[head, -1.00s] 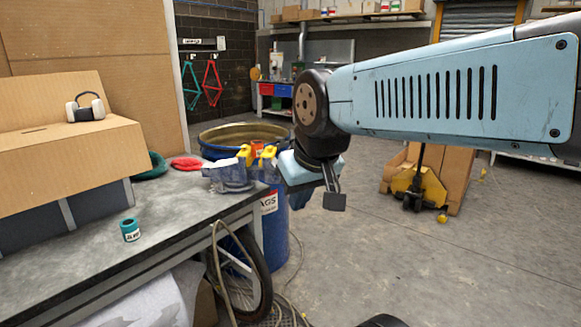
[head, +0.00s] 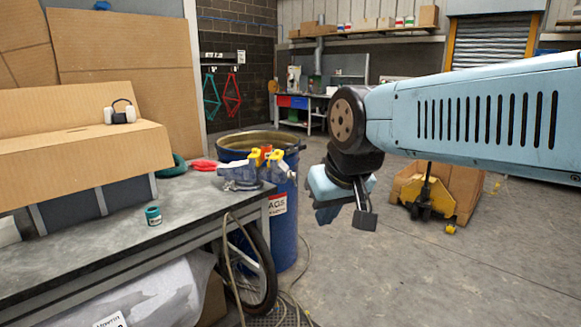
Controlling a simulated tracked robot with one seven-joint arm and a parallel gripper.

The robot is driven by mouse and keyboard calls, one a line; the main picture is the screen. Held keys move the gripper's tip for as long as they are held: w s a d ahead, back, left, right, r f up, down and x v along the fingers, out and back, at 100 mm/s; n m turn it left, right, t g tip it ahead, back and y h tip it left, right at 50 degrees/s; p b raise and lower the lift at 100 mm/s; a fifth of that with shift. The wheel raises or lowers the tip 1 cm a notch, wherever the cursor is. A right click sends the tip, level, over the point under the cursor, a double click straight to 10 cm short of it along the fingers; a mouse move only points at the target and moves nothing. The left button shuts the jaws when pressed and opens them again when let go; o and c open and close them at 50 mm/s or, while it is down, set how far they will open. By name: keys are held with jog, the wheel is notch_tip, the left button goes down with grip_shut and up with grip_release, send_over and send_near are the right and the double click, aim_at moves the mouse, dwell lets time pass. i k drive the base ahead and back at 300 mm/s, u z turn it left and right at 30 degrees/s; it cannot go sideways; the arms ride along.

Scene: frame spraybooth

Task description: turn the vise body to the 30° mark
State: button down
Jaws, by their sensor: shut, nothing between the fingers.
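The vise (head: 240,175) is a grey body with yellow and orange jaw parts, mounted at the right far corner of the workbench. No angle marks can be read on it at this size. My gripper (head: 364,219) hangs at the end of the light blue arm, to the right of the vise and apart from it, over the floor beside the bench. It is shut and empty. Part of the gripper is hidden behind its own housing.
The grey workbench (head: 110,232) carries a teal tin (head: 153,216), a cardboard box (head: 85,165) with ear defenders (head: 120,112), and a red cloth (head: 203,165). A blue drum (head: 284,225) stands behind the vise. A wheel (head: 262,275) and hose are below. The right floor is clear up to a yellow pallet truck (head: 430,196).

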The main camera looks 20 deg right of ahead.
aim_at(245, 172)
jog(key=z, duration=0.5)
jog(key=i, duration=2)
jog(key=u, duration=0.6)
jog(key=k, duration=0.9)
jog(key=u, duration=0.2)
jog(key=i, duration=0.9)
jog(key=z, duration=0.1)
